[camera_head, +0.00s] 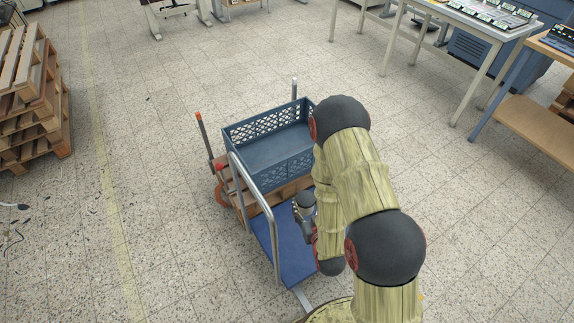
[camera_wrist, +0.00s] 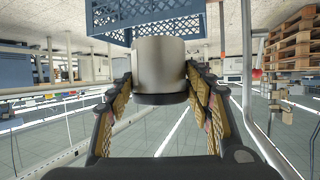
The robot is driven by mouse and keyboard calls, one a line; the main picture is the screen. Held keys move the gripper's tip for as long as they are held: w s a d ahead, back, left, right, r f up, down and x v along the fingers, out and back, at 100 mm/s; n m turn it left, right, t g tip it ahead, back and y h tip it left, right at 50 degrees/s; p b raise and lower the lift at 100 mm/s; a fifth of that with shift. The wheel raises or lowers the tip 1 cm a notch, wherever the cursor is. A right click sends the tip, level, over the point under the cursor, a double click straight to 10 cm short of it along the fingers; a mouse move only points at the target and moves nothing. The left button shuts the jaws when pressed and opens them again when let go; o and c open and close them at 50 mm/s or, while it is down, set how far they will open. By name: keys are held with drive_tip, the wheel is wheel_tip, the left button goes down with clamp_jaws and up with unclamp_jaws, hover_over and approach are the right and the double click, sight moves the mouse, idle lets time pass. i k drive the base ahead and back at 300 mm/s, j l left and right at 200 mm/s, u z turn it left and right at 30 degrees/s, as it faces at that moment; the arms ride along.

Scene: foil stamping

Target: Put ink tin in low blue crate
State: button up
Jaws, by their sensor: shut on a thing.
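A grey ink tin (camera_wrist: 158,62) with a dark lower rim in the picture fills the middle of the wrist view. My gripper (camera_wrist: 160,84) is shut on it, one finger on each side. The low blue crate (camera_head: 262,155) stands empty in the head view, with lattice walls and an open top. It also shows at the top of the wrist view (camera_wrist: 112,20), beyond the tin. In the head view my gripper (camera_head: 306,205) is in front of the crate, over a blue platform. The tin is hard to make out there. My arm hides the crate's right side.
The crate rests on wooden pallet boards (camera_head: 296,188) beside a cart with a blue deck (camera_head: 294,262) and a metal handle rail (camera_head: 252,190). Stacked pallets (camera_head: 30,100) stand at the left, a table (camera_head: 480,22) at the upper right. The surrounding floor is open.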

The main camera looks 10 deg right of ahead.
sight(298, 142)
drive_tip(key=k+u, duration=0.4)
drive_tip(key=k+j+u, duration=0.25)
drive_tip(key=k+u, duration=0.15)
drive_tip(key=i+j+u, duration=0.2)
drive_tip(key=i+j, duration=0.15)
drive_tip(key=i+j+u, duration=0.45)
drive_tip(key=i, duration=0.4)
drive_tip(key=i+z, duration=0.2)
drive_tip(key=i, duration=0.25)
drive_tip(key=i+z, duration=0.2)
drive_tip(key=i, duration=0.3)
drive_tip(key=i+j+z, duration=0.2)
drive_tip(key=i, duration=0.25)
drive_tip(key=i+j+z, duration=0.2)
drive_tip(key=i, duration=0.25)
drive_tip(key=i+z, duration=0.5)
drive_tip(key=i+j+z, duration=0.2)
drive_tip(key=i+z, duration=0.3)
drive_tip(key=i, duration=0.2)
drive_tip(key=i+l+z, duration=0.1)
drive_tip(key=z, duration=0.3)
drive_tip(key=i+z, duration=0.25)
drive_tip(key=z, duration=0.15)
drive_tip(key=i+z, duration=0.2)
drive_tip(key=z, duration=0.2)
drive_tip(key=i+j+z, duration=0.1)
drive_tip(key=z, duration=0.35)
drive_tip(key=i, duration=0.1)
